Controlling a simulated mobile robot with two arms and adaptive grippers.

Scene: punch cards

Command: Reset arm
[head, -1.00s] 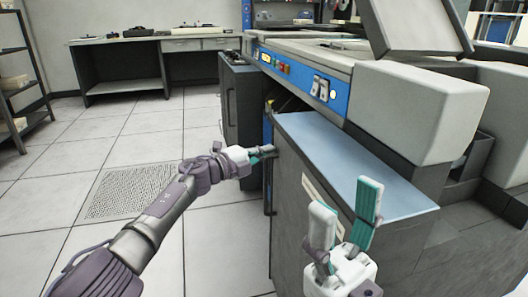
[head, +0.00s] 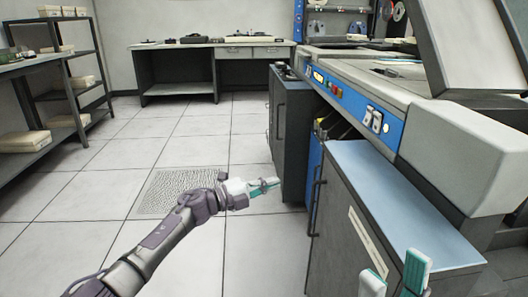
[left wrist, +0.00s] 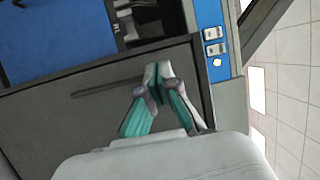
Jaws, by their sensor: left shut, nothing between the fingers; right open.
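My left gripper (head: 268,187) reaches out over the tiled floor in the middle of the head view, in front of the dark cabinet. Its teal-padded fingers are shut with nothing between them. In the left wrist view my left gripper (left wrist: 160,70) shows with its fingertips together, in front of a dark panel with a long handle. My right gripper (head: 395,275) is at the bottom right of the head view, cut off by the edge. Its two fingers stand apart and empty, in front of the machine's grey side.
A grey machine with a blue control strip (head: 345,95) and a light blue top (head: 400,190) fills the right. A dark cabinet (head: 291,135) stands beside it. A desk (head: 180,75) is at the back, shelves (head: 75,95) at the left. The tiled floor (head: 190,130) between is clear.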

